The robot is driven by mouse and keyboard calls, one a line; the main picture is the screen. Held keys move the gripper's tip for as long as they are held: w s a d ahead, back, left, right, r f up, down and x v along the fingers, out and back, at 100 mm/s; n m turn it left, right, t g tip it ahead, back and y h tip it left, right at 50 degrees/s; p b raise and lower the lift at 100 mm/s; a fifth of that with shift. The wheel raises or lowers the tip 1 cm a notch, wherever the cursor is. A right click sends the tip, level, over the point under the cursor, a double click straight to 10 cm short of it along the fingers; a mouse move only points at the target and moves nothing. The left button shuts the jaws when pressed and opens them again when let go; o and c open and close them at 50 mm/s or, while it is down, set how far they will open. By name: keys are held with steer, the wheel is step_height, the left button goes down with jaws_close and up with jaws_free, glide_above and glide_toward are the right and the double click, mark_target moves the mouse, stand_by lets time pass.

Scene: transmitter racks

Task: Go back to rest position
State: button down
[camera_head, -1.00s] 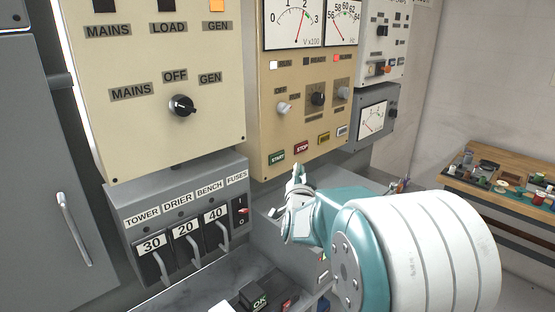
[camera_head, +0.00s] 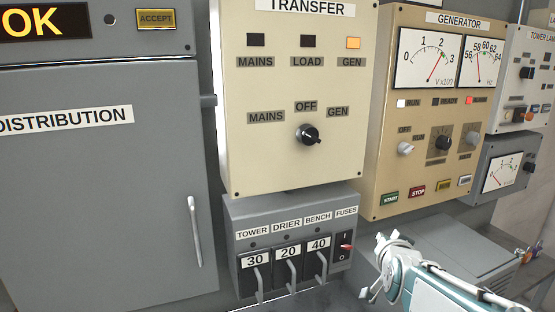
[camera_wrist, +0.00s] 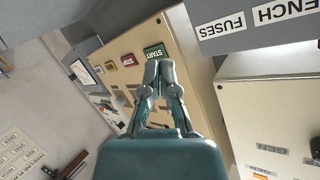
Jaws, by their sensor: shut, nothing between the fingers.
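My gripper (camera_head: 382,243) is in the lower right of the head view, in front of the generator panel's lower edge and right of the fuse box. In the wrist view my gripper (camera_wrist: 158,70) points up the picture with its two fingers together and nothing between them. Behind the fingertips in that view are the green START button (camera_wrist: 154,51) and the red STOP button (camera_wrist: 127,60) of the generator panel. My gripper appears apart from the panels, though its exact distance is hard to tell.
The fuse box (camera_head: 240,215) with several levers is left of my gripper. Above are the transfer panel (camera_head: 270,165) with its knob and the generator panel (camera_head: 385,175). A grey distribution cabinet (camera_head: 90,200) fills the left. A grey unit (camera_head: 470,245) stands behind my arm.

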steer(key=s+a+f+n+g, duration=0.2)
steer(key=s, duration=0.6)
steer(key=s+a+f+n+g+y, duration=0.1)
steer(key=s+a+f+n+g, duration=0.1)
steer(key=s, duration=0.6)
steer(key=s+a+f+n+g+y, duration=0.1)
steer(key=s+a+f+n+g, duration=0.1)
steer(key=s, duration=0.6)
steer(key=shift+s+a+n+g, duration=0.2)
steer(key=shift+a+n+g, duration=0.2)
steer(key=shift+a+g, duration=0.55)
